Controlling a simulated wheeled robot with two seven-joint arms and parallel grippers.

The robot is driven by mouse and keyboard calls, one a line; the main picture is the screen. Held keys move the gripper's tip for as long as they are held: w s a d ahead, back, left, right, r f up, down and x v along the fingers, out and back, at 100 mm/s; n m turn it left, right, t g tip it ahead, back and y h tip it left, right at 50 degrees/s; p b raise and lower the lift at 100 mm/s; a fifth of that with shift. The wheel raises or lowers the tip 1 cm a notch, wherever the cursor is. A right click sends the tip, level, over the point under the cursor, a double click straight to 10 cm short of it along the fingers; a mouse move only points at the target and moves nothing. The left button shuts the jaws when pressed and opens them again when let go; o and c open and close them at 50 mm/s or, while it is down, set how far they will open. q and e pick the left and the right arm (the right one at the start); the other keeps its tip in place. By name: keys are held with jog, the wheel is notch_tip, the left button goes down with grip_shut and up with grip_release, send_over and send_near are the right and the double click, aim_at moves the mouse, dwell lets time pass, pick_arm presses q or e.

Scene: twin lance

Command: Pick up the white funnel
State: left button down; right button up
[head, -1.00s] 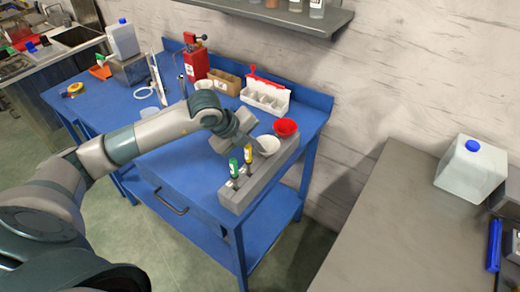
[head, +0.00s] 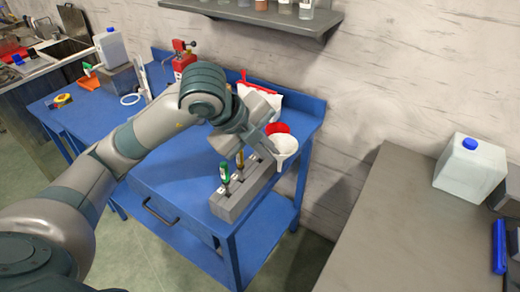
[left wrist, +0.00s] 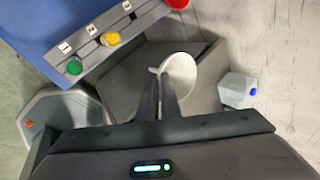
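The white funnel (head: 284,146) is in the grip of my left gripper (head: 268,138), off to the right of the grey rack (head: 232,207). In the left wrist view the funnel (left wrist: 181,70) shows its wide mouth, with the closed fingers (left wrist: 160,84) at its rim. It appears clear of the rack, held above and beyond the bench edge. My right gripper is not in view.
The rack holds a green-handled tool (head: 224,172) and a yellow-handled tool (head: 240,160). A grey table (head: 400,220) with a white jug (head: 470,165) stands at the right. A shelf (head: 265,16) hangs above the blue bench (head: 170,170).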

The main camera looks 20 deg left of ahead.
pick_arm(q)
jog(key=shift+s+d+r, duration=0.3)
jog(key=shift+d+r, duration=0.05)
jog(key=shift+d, duration=0.05)
dwell(0.4)
